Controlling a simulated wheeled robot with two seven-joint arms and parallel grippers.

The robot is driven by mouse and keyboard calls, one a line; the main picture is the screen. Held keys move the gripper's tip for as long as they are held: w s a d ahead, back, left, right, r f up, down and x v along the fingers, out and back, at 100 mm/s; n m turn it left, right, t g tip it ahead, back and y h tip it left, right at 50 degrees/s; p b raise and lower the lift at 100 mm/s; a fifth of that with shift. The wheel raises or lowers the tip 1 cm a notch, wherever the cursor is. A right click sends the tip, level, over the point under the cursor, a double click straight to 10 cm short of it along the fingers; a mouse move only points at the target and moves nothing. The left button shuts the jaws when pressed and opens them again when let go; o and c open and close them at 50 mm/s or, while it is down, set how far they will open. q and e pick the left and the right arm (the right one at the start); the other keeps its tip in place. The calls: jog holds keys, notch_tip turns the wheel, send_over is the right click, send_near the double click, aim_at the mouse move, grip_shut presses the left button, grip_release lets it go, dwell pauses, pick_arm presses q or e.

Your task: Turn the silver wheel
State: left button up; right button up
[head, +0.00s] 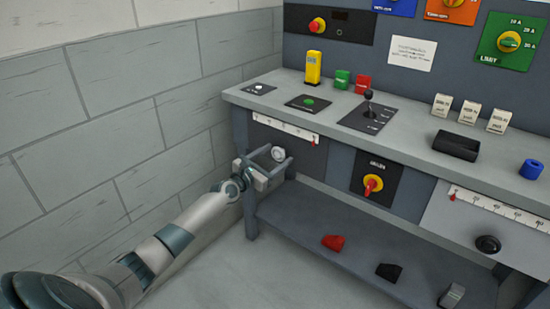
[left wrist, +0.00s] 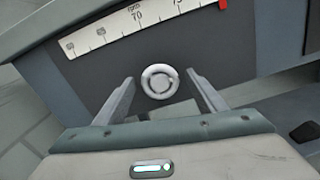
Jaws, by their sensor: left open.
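The silver wheel (head: 278,154) is a small round knob on the dark front panel of the bench, below a white scale at the left end. It also shows in the left wrist view (left wrist: 159,81), between and just beyond my fingertips. My left gripper (head: 272,158) is open in front of the wheel, with one finger on each side of it. In the left wrist view its two fingers (left wrist: 164,88) stand apart with the wheel in the gap. I cannot tell whether either finger touches it. My right gripper is not in view.
The white scale (head: 285,128) with a red pointer sits above the wheel. A red-yellow rotary switch (head: 372,186) and a black knob (head: 488,244) are further right on the front. The lower shelf (head: 300,220) holds red, black and grey items. A block wall (head: 120,130) stands close on the left.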

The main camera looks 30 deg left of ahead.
pick_arm(q)
jog(key=c, duration=0.9)
jog(key=shift+c, duration=0.7)
jog(key=shift+m, duration=0.3)
